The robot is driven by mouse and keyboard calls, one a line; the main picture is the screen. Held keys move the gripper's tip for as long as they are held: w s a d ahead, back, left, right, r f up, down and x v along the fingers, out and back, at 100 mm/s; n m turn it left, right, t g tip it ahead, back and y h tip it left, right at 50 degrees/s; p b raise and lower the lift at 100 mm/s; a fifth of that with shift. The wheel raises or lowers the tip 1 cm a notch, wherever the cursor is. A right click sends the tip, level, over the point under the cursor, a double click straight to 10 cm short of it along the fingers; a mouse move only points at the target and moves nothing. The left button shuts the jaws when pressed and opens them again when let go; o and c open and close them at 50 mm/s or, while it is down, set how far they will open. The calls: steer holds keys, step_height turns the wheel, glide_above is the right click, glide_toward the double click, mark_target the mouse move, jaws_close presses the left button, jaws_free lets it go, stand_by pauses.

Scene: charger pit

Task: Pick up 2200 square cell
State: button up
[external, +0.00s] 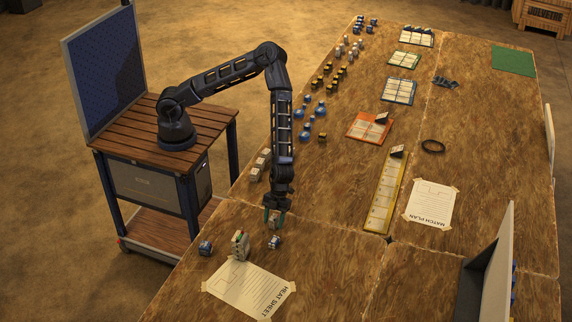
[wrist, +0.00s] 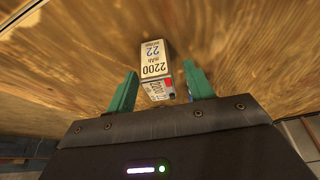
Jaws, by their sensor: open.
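The 2200 square cell (wrist: 157,70) is a pale block with "2200" and "22 mAh" printed on it and a small red mark at its near end. In the wrist view it lies between the two green fingers of my gripper (wrist: 160,92), with a visible gap to the right finger. My gripper is open and holds nothing. In the external view my gripper (external: 276,211) points down at the table's near part, and the cell (external: 273,223) shows partly between the fingers.
A small blue-and-white block (external: 274,242), a grey upright item (external: 240,245) and a blue block (external: 205,248) stand close by. The heat sheet (external: 245,291) lies in front. A yellow strip tray (external: 382,200) lies to the right. Several small cells stand farther back.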

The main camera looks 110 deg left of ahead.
steer(key=shift+d+f, duration=0.2)
steer(key=shift+f, duration=0.25)
steer(key=c, duration=1.1)
steer(key=shift+r, duration=0.1)
steer(key=shift+c, duration=0.2)
